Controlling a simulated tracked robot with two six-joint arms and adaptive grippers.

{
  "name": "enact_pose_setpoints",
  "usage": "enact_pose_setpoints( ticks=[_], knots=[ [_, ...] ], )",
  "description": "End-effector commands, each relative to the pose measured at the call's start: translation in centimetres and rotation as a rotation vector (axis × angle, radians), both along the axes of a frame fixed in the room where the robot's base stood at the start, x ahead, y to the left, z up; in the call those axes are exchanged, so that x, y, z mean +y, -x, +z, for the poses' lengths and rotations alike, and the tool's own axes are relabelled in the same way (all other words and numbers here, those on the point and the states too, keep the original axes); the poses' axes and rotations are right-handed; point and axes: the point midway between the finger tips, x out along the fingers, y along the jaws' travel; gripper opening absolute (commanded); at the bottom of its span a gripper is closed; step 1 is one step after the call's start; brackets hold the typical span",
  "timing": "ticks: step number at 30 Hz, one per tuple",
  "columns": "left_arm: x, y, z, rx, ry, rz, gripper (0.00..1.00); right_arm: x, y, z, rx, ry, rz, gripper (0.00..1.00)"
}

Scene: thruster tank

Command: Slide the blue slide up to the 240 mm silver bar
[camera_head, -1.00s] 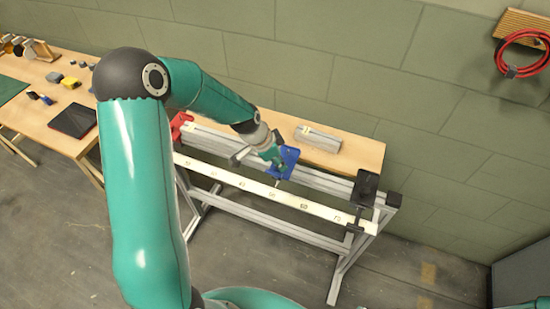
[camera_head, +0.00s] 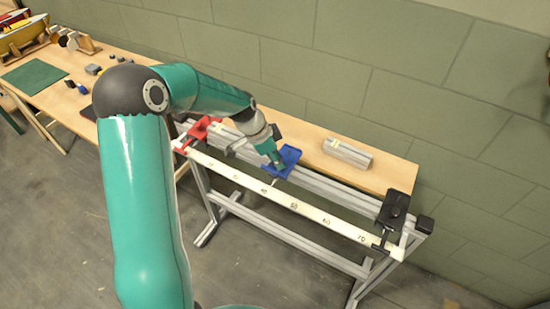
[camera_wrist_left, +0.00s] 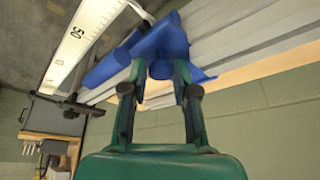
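The blue slide (camera_head: 289,157) sits on the silver rails of the bench, beside the numbered scale; it also shows in the wrist view (camera_wrist_left: 158,42). My left gripper (camera_head: 275,160) reaches down onto it from the left. In the wrist view its two fingers (camera_wrist_left: 161,72) close on either side of a blue part of the slide. A silver bar with a pale label (camera_head: 224,130) shows between the red stop and my gripper, partly hidden by my arm. Another silver bar (camera_head: 347,152) lies on the wooden shelf behind. I cannot read either bar's length. My right gripper is not in view.
A red stop (camera_head: 203,128) stands at the rail's left end and a black block (camera_head: 393,207) at its right end. The white scale (camera_head: 310,212) runs along the front. The rail right of the slide is clear. A wooden table stands at the left.

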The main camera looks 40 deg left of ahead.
Motion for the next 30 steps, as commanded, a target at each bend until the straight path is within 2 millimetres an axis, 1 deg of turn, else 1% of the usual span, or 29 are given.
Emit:
enact_pose_setpoints(
  ticks=[1,3,12,17,20,30],
  knots=[
    [-0.1,0.0,-0.1,0.002,0.002,-0.001,0.40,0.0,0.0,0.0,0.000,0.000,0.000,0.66],
    [-0.1,0.0,-0.1,0.002,0.001,-0.001,0.51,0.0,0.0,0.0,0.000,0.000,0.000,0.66],
    [0.0,0.0,0.1,-0.002,-0.001,0.001,0.51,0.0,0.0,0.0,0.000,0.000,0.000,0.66],
    [0.3,0.2,1.1,-0.004,-0.002,0.002,0.51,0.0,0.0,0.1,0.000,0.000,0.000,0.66],
    [0.6,0.7,2.5,-0.006,-0.003,0.002,0.51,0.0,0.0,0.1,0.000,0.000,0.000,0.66],
    [2.1,2.8,8.5,-0.004,-0.002,0.002,0.51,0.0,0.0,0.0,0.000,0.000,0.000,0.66]
  ],
)
